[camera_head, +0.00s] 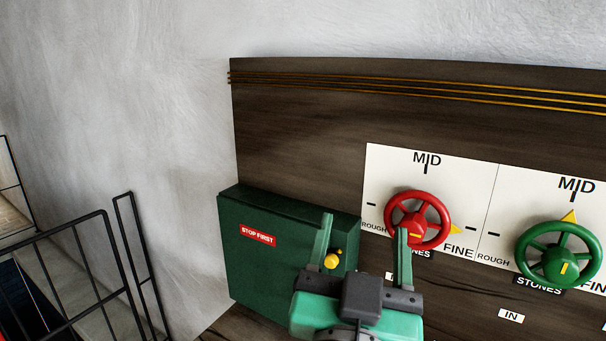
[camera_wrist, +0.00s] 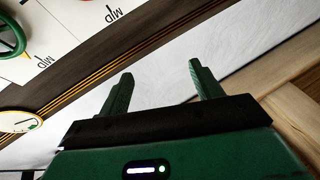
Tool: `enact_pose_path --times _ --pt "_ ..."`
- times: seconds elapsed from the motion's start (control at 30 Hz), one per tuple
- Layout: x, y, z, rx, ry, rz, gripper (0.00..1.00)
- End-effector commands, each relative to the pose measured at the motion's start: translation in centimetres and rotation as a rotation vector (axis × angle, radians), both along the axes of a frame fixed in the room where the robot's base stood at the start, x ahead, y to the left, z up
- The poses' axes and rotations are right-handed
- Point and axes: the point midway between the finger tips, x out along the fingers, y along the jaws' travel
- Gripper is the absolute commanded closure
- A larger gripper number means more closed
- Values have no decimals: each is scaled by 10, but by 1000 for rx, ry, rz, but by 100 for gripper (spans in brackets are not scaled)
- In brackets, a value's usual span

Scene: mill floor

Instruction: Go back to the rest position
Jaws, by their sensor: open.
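My gripper (camera_head: 365,250) is open and empty in the head view, with its two green fingers pointing up. It appears in front of the wooden panel, between the green box (camera_head: 285,262) and the red handwheel (camera_head: 418,219). In the wrist view my gripper (camera_wrist: 158,88) also shows with its fingers spread and nothing between them. Past the fingers the wrist view shows the white wall and the brass-striped edge of the panel. I cannot tell how far the fingers are from the panel.
The dark wooden panel (camera_head: 300,140) carries a green handwheel (camera_head: 558,254) at the right. The green box has a red STOP FIRST label (camera_head: 258,236) and a yellow knob (camera_head: 331,260). A black railing (camera_head: 60,232) stands at the lower left. A pale wooden beam (camera_wrist: 292,110) shows in the wrist view.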

Motion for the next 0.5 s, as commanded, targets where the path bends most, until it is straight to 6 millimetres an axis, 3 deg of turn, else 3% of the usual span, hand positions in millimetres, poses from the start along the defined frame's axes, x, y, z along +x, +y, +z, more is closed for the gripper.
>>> enact_pose_path --times 0.03,0.2,0.23,0.3,0.5 --pt "-27 17 13 -33 -55 47 35" --pt "-116 72 49 -135 -227 204 35" --pt "-126 78 63 -146 -246 220 35" --pt "-120 75 106 -140 -236 215 35" --pt "-119 76 193 -134 -235 218 35"
